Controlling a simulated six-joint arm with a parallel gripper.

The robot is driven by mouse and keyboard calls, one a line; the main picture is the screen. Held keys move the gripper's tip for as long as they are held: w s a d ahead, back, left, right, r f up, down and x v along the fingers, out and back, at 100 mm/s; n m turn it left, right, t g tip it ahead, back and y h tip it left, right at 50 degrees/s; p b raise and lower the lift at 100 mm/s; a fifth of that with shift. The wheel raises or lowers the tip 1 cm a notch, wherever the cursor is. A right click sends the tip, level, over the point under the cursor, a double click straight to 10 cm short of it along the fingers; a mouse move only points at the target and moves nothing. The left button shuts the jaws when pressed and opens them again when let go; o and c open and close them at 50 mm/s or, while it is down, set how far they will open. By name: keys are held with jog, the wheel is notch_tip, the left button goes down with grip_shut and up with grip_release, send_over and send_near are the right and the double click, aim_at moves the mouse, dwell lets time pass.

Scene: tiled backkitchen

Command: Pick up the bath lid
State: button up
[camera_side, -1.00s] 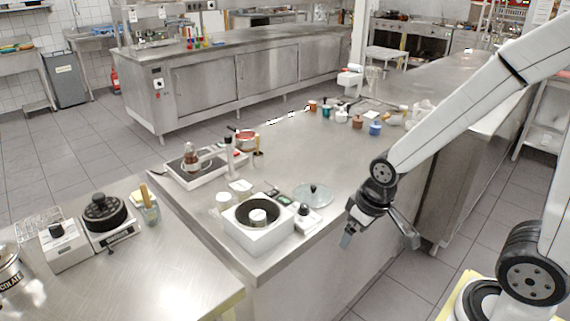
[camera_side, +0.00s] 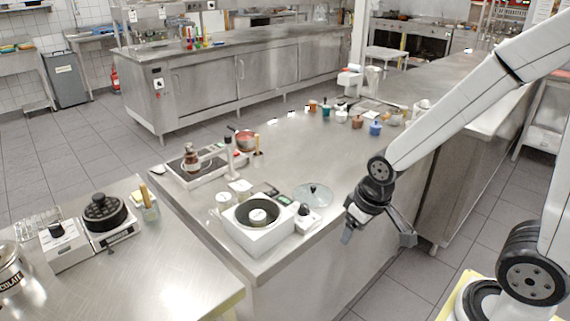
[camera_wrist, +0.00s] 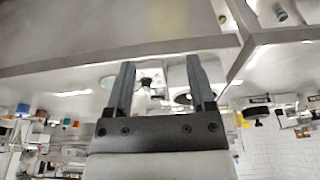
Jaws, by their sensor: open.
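The bath lid (camera_side: 313,194) is a clear round glass lid with a small dark knob. It lies on the steel counter, to the right of the white bath box (camera_side: 262,236) with its round dark opening. My gripper (camera_side: 378,239) hangs in the air to the right of the lid, beyond the counter's edge, open and apart from it. In the wrist view, my gripper (camera_wrist: 160,61) has its two fingers spread with nothing held between them. The picture there is upside down; the lid (camera_wrist: 106,82) seems partly hidden behind the left finger.
A small white unit with a dark knob (camera_side: 304,216) stands close beside the lid and bath. A hotplate (camera_side: 197,166) with a flask stands behind to the left. Several small jars (camera_side: 357,121) stand farther back. The counter between the lid and those jars is mostly clear.

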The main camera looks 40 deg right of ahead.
jog(key=w+d+r+m+g, duration=0.1)
jog(key=w+d+m, duration=0.25)
jog(key=w, duration=0.35)
jog(key=w+d+m, duration=0.3)
jog(key=w+m, duration=0.1)
jog(key=w, duration=0.4)
jog(key=m+g+y, duration=0.1)
jog(key=m+g, duration=0.1)
jog(key=m, duration=0.6)
send_over(314, 186)
jog(key=shift+w+d+f+n, duration=0.1)
jog(key=shift+d+f+n, duration=0.1)
jog(key=shift+f, duration=0.3)
jog(key=shift+d+f+n, duration=0.1)
jog(key=shift+d+f, duration=0.05)
jog(key=shift+f, duration=0.35)
jog(key=shift+a+f, duration=0.2)
jog(key=shift+f, duration=1.8)
jog(key=shift+a+f, duration=0.15)
jog(key=shift+f, duration=1.8)
grip_shut()
